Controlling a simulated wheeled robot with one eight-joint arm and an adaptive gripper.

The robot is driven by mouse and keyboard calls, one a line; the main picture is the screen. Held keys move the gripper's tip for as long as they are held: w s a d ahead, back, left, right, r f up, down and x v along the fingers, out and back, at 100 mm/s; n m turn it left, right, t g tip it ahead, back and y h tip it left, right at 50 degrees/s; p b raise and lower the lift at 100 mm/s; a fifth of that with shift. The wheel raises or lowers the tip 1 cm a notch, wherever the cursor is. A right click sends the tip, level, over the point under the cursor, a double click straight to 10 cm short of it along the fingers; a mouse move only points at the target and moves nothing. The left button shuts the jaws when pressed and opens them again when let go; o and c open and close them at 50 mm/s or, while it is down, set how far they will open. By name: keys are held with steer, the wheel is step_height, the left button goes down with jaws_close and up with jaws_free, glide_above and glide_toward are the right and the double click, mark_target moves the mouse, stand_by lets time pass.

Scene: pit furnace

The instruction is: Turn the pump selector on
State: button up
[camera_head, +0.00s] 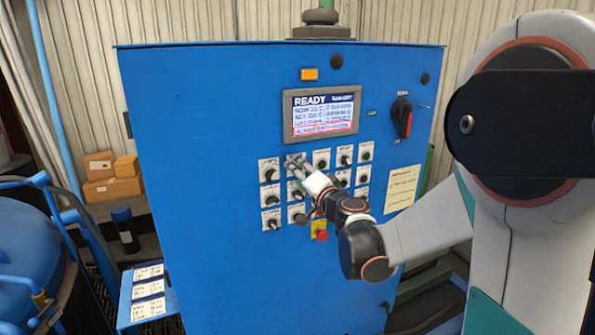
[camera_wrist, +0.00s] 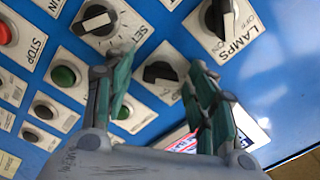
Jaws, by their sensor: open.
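The blue control cabinet (camera_head: 225,105) carries rows of black selector knobs and buttons on white plates. My gripper (camera_head: 298,167) is at the upper part of this group, below the screen, and hides some of the plates. In the wrist view my gripper (camera_wrist: 160,78) is open, with a black selector knob (camera_wrist: 160,72) showing between its two green-padded fingers. I cannot tell whether the fingers touch it. Its label is mostly covered. Nearby are a knob marked SET (camera_wrist: 97,19) and a knob marked LAMPS (camera_wrist: 219,19). No label reading PUMP is legible in either view.
A screen (camera_head: 321,112) reading READY sits above the knobs. A red emergency button (camera_head: 320,234) on yellow sits below. A red STOP button (camera_wrist: 6,33) and green button (camera_wrist: 63,76) are left in the wrist view.

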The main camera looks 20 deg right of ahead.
steer(key=shift+s, duration=0.1)
steer(key=c, duration=1)
steer(key=shift+c, duration=0.2)
steer(key=shift+m, duration=0.4)
steer(key=m+b, duration=0.3)
steer(key=m, duration=0.8)
steer(key=shift+b, duration=0.35)
steer(key=o, duration=1)
steer(key=shift+o, duration=0.2)
